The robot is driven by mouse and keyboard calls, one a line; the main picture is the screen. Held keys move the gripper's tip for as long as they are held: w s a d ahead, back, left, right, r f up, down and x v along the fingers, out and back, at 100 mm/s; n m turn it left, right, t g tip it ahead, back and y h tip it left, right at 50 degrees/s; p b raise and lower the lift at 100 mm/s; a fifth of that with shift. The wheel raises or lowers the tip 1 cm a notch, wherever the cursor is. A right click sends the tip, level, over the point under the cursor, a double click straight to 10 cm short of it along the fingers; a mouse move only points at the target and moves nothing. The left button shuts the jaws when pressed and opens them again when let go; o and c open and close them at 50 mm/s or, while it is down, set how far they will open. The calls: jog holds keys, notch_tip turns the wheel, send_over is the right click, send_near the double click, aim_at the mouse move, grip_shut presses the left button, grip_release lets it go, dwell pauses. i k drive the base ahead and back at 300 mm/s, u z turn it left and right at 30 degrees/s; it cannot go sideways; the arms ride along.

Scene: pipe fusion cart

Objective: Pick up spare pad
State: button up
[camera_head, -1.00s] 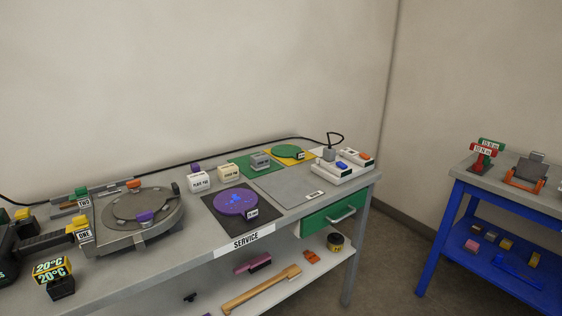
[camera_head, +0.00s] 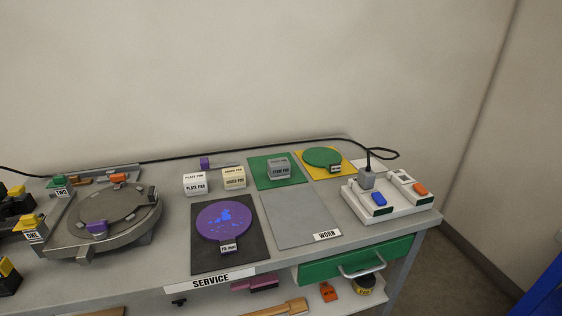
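Three small labelled pad blocks stand on the bench. A white block (camera_head: 195,184) reads "PLATE PAD". A cream block (camera_head: 233,178) stands to its right; its first label word is too small to read surely. A grey block (camera_head: 279,168) sits on a green mat (camera_head: 262,182); its label is also too small to read surely. I cannot tell from the lettering which one is the spare pad. All three stand apart with clear tops. My gripper is not in view.
A purple disc (camera_head: 223,221) lies on a dark mat. A bare grey mat (camera_head: 299,219) marked "WORN" is to its right. A round machine (camera_head: 100,218) stands left, a white switch box (camera_head: 388,198) right. A black cable runs along the back. A green drawer (camera_head: 340,259) is below.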

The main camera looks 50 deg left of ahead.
aim_at(277, 169)
jog(key=u, duration=0.4)
jog(key=i, duration=0.8)
jog(key=u, duration=1.25)
jog(key=i, duration=0.6)
jog(key=u, duration=0.55)
